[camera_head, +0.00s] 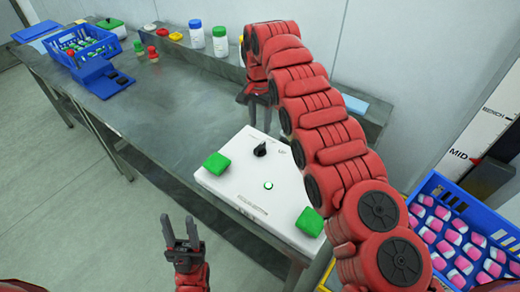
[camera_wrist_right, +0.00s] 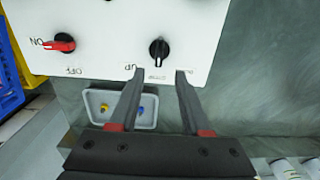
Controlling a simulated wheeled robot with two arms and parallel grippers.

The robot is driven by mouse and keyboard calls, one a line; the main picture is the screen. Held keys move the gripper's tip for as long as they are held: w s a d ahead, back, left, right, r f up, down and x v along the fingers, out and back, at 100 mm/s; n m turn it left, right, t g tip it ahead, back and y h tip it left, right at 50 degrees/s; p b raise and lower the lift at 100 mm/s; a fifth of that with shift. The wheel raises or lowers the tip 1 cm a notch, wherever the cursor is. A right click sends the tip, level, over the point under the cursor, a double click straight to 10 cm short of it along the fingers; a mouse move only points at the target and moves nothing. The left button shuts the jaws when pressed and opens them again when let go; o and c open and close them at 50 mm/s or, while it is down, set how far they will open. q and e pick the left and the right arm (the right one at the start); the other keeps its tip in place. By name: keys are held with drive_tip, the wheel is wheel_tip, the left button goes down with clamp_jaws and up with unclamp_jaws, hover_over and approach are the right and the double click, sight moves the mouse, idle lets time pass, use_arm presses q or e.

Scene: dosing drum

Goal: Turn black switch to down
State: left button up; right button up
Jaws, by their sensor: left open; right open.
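The black switch (camera_wrist_right: 159,48) is a round knob with a raised grip on a white panel (camera_head: 237,187). It also shows in the head view (camera_head: 260,149). In the right wrist view an upside-down "UP" label is beside it to the lower left; another label is partly covered by a finger. Which label the knob points to is hard to tell. My right gripper (camera_wrist_right: 159,73) is open, its fingertips on either side of the knob's near side, apart from it. My left gripper (camera_head: 180,230) is open and empty, left of the panel.
A red switch (camera_wrist_right: 62,43) marked ON and OFF is on the same panel. Green pads (camera_head: 216,163) sit at the panel's corners. A small tray (camera_wrist_right: 95,108) lies beside the panel. Blue crates (camera_head: 90,48) stand far left and right. The table's middle (camera_head: 170,115) is clear.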

sight(260, 146)
wheel_tip(260, 146, down, 8)
drive_tip(key=shift+s+f+p, duration=0.15)
drive_tip(key=shift+p, duration=0.95)
drive_tip(key=shift+f, duration=0.35)
clamp_jaws()
